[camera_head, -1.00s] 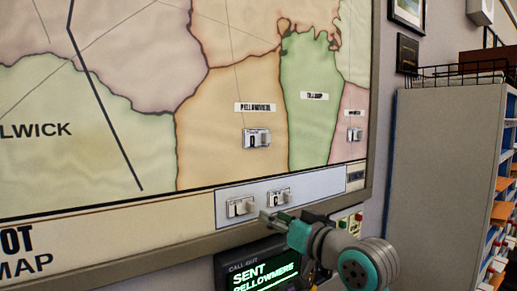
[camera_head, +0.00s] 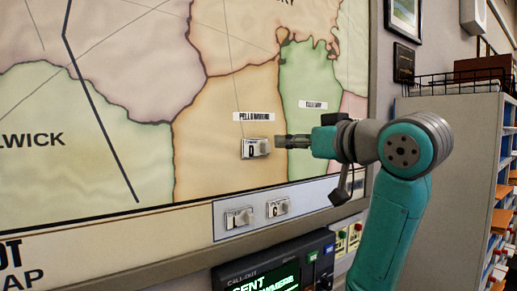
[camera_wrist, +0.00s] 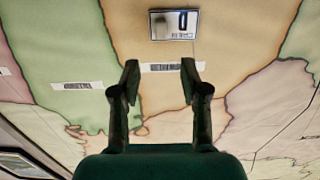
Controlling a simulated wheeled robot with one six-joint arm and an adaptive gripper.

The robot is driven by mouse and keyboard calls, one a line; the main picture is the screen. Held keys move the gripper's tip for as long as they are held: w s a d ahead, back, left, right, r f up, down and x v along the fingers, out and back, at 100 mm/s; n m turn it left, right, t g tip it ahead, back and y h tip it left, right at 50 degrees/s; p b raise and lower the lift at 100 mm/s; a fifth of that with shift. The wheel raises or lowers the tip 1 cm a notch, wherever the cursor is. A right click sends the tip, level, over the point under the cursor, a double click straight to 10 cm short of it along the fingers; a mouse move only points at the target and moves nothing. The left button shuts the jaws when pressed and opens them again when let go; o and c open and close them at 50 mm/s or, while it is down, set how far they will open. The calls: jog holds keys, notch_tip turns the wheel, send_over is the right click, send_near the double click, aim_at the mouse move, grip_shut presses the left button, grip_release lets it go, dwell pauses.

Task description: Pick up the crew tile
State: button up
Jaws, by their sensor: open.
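A white tile (camera_head: 255,148) with a dark character and a pale knob is on the map's orange region, under a name label. Two similar tiles, one at left (camera_head: 239,218) and one at right (camera_head: 277,208), are on the pale strip below the map. Which one is the crew tile I cannot tell for sure. My gripper (camera_head: 284,142) is open at the right of the orange-region tile. In the wrist view, the fingers (camera_wrist: 159,75) are apart with nothing between them, and that tile (camera_wrist: 174,25) lies beyond the tips, near the top edge.
The wall map (camera_head: 85,60) fills the left and middle. A call-out display (camera_head: 270,280) with green text is below it, and a small panel with buttons (camera_head: 348,237) is beside that. A grey shelf unit (camera_head: 445,130) stands at the right behind my arm.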

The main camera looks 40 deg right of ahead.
aim_at(268, 143)
jog(key=w+f, duration=0.1)
jog(key=w, duration=0.6)
jog(key=shift+w, duration=0.4)
jog(key=shift+c, duration=0.3)
jog(key=shift+a, duration=0.1)
grip_shut()
